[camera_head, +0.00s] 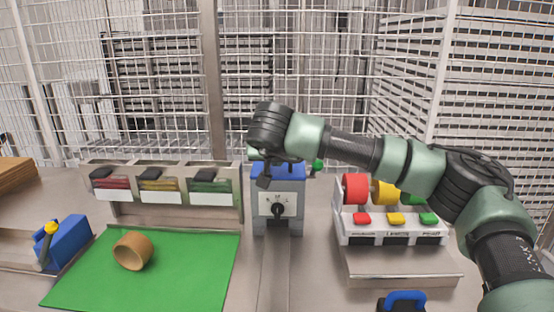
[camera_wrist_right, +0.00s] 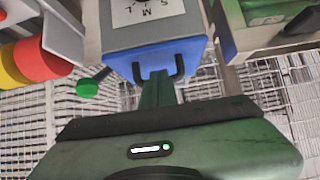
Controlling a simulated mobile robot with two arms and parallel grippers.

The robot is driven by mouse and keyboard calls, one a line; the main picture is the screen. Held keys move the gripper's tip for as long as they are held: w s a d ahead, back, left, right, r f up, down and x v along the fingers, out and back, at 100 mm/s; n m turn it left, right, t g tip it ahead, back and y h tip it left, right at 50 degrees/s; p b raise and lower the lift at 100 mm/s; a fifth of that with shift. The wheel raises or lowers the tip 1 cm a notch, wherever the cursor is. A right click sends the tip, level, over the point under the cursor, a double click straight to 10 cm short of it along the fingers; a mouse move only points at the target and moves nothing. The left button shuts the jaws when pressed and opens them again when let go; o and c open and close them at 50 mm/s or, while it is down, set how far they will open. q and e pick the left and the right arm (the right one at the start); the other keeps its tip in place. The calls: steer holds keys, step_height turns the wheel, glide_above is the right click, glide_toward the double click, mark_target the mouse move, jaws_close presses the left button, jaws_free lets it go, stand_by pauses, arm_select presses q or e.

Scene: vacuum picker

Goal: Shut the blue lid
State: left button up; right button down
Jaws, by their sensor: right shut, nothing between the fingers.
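The blue lid (camera_head: 290,172) is on top of the grey box (camera_head: 292,222) with a dial, at the middle back of the bench. It also shows in the right wrist view (camera_wrist_right: 205,55), close ahead of the gripper. My right gripper (camera_head: 264,182) points down at the lid's front left and hides part of it. In the right wrist view, its narrow green fingers (camera_wrist_right: 158,76) are together and empty, at the lid's edge between two black brackets. Whether they touch the lid, and how far it is open, I cannot tell. My left gripper is not in view.
A green mat (camera_head: 190,275) with a brown cup lying on its side (camera_head: 132,251) is at the left. Behind it stands a rack of packets (camera_head: 160,192). Red and yellow spools (camera_head: 355,188) stand at the right under my arm. A green knob (camera_head: 318,165) sits beside the box.

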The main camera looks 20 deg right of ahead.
steer(key=shift+s+d+f+g, duration=0.15)
steer(key=shift+f+g, duration=0.15)
steer(key=shift+f, duration=0.4)
steer(key=p+v, duration=0.1)
steer(key=v, duration=0.7)
steer(key=shift+r, duration=0.4)
steer(key=shift+f, duration=0.1)
